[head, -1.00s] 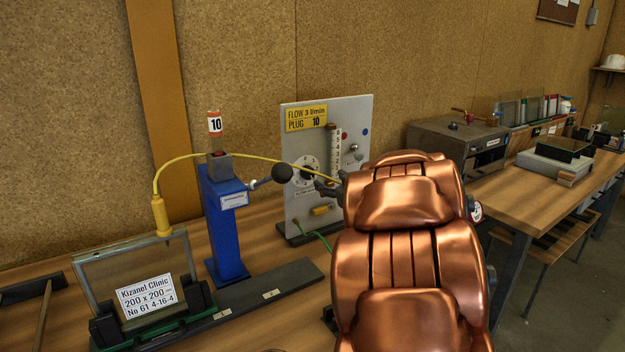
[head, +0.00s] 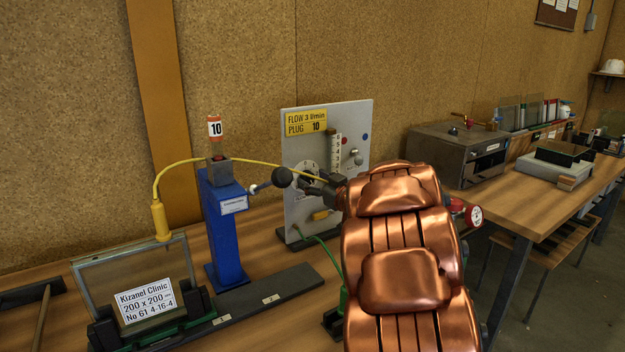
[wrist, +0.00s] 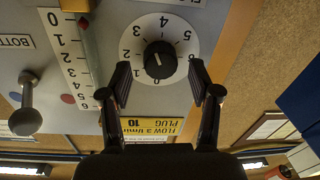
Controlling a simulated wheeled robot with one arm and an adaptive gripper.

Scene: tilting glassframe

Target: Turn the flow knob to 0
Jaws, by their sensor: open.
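The flow knob (wrist: 160,59) is a black round knob with a white mark, on a white numbered dial (wrist: 178,28). I cannot tell exactly which number its mark points to. In the head view the dial (head: 301,172) is on the grey panel (head: 357,116), partly hidden by a black ball and my gripper. My gripper (wrist: 160,74) is open and empty. In the wrist view its fingertips appear on either side of the knob, with a gap on each side and no visible contact. It also shows in the head view (head: 318,184), close in front of the panel.
A black ball (head: 282,177) on a rod reaches from the blue post (head: 226,235) near my gripper. A yellow hose (head: 180,164) passes above. A framed glass pane (head: 135,275) stands at the left.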

